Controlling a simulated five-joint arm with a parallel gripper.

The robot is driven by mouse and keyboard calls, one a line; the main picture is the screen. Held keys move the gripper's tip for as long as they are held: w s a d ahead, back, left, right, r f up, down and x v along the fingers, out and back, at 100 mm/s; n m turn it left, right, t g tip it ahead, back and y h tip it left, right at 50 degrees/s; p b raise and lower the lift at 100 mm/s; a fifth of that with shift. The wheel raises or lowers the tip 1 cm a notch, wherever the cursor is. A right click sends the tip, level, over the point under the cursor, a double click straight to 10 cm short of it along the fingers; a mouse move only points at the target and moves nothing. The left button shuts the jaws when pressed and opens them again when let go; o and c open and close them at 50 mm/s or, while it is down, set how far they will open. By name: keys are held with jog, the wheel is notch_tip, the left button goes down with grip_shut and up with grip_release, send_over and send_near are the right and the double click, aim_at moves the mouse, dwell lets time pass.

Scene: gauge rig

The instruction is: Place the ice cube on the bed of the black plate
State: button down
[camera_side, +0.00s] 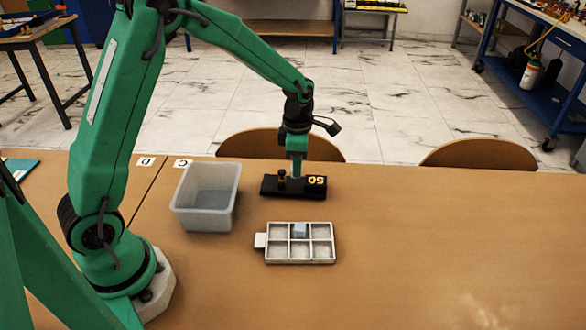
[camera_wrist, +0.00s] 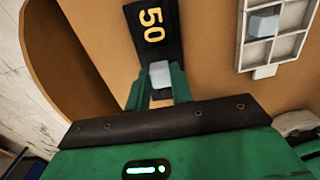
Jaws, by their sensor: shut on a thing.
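My gripper (camera_wrist: 159,84) is shut on a pale, bluish-white ice cube (camera_wrist: 160,74), which shows between its fingertips in the wrist view. In the side view my gripper (camera_side: 297,172) is low over the middle of the black plate (camera_side: 295,193). The plate carries a gold "50" at its right end and a small brass post left of my fingers. The plate also shows in the wrist view (camera_wrist: 170,45), with the cube over it. I cannot tell whether the cube touches the bed. The held cube is not clearly visible in the side view.
A white divided tray (camera_side: 267,257) lies in front of the plate, with another pale cube (camera_side: 300,230) in a back-row compartment. A translucent grey bin (camera_side: 206,219) stands to the left. Chair backs line the far table edge. The table's right side is clear.

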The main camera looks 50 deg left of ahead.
jog(key=shift+f, duration=1.45)
jog(key=shift+f, duration=0.1)
jog(key=c, duration=1.2)
grip_release()
jog(key=shift+c, duration=0.2)
notch_tip(320, 180, up, 12)
jog(key=shift+r, duration=0.25)
